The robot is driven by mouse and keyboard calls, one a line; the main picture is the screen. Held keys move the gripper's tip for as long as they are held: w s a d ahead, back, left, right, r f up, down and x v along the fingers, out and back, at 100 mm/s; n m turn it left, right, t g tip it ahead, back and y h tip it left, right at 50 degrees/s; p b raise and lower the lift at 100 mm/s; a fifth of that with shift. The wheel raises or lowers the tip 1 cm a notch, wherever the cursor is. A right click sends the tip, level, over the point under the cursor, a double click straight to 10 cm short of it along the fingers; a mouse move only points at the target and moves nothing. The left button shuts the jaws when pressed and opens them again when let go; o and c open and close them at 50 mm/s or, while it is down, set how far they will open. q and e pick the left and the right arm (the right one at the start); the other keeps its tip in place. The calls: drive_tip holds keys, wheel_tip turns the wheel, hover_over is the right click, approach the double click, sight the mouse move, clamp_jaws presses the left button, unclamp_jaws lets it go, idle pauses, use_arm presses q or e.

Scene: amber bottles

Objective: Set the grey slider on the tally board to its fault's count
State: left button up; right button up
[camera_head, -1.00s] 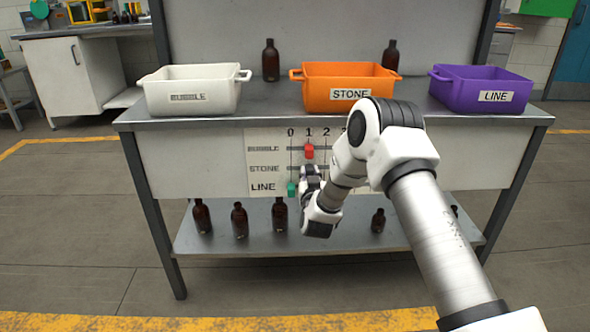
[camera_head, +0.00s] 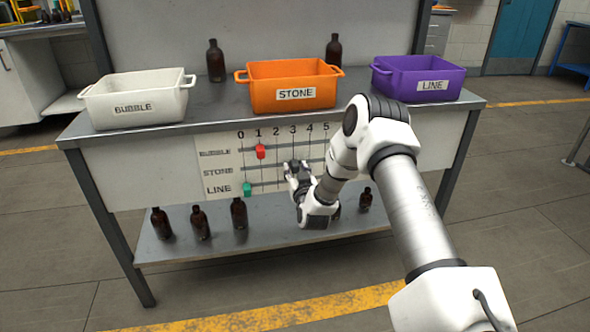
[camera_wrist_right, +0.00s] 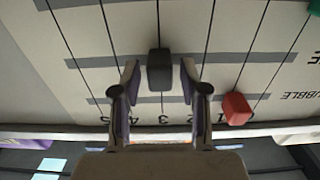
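The tally board (camera_head: 222,157) on the bench front has rows BUBBLE, STONE and LINE and numbered columns. The grey slider (camera_wrist_right: 160,68) shows in the right wrist view, on the middle row at about the line for 3. The red slider (camera_head: 261,152) is on the BUBBLE row at 1. The green slider (camera_head: 247,189) is on the LINE row at 0. My right gripper (camera_wrist_right: 159,72) is open, its fingers on either side of the grey slider with gaps to both. My left gripper is not in view.
A white BUBBLE bin (camera_head: 137,107), an orange STONE bin (camera_head: 293,94) and a purple LINE bin (camera_head: 418,86) stand on the bench (camera_head: 214,117). Two amber bottles stand behind them. Several amber bottles stand on the lower shelf (camera_head: 275,216) below the board.

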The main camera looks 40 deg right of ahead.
drive_tip(key=v, duration=1.2)
drive_tip(key=shift+d+f, duration=0.1)
